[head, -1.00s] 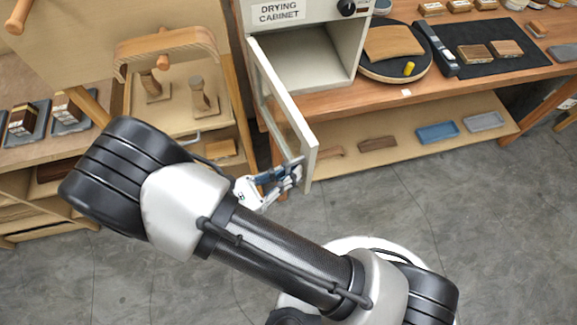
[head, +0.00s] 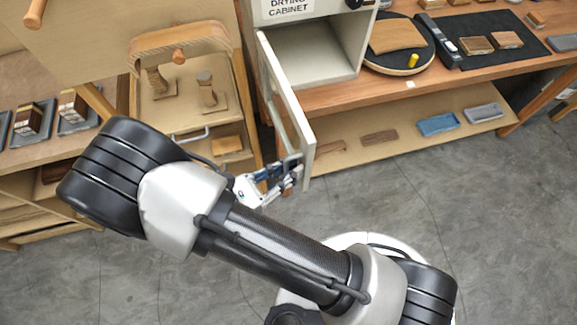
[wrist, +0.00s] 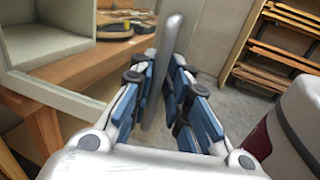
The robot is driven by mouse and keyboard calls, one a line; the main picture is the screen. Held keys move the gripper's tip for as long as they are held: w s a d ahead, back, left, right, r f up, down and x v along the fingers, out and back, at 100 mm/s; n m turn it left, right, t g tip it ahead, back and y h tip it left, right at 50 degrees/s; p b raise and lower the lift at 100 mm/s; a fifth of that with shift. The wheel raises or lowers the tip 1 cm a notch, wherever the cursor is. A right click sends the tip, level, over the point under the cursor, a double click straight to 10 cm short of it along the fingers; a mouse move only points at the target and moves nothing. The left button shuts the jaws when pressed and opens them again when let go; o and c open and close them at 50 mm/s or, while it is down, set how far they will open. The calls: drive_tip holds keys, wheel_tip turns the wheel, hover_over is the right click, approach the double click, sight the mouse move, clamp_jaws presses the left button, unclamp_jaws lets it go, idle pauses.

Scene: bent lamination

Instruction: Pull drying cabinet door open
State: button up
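The drying cabinet (head: 318,62) is a pale box at the top centre of the head view, with its label on the front and its inside open to view. Its door (head: 285,95) hinges at the cabinet's left side and stands wide open, swung out toward me. My gripper (head: 293,170) is at the door's free edge, low down. The contact faces are partly hidden.
A wooden bench (head: 400,97) carries the cabinet, a round board (head: 380,62) and a black mat (head: 500,55). Its lower shelf (head: 360,155) holds several small trays and blocks. A wooden rack (head: 150,115) stands close left of the door. Grey floor (head: 480,220) is free at right.

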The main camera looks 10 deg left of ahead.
drive_tip(key=shift+w, duration=0.1)
drive_tip(key=shift+s+a, duration=0.3)
drive_tip(key=shift+a, duration=0.15)
drive_tip(key=v, duration=1.1)
drive_tip(key=shift+r, duration=0.1)
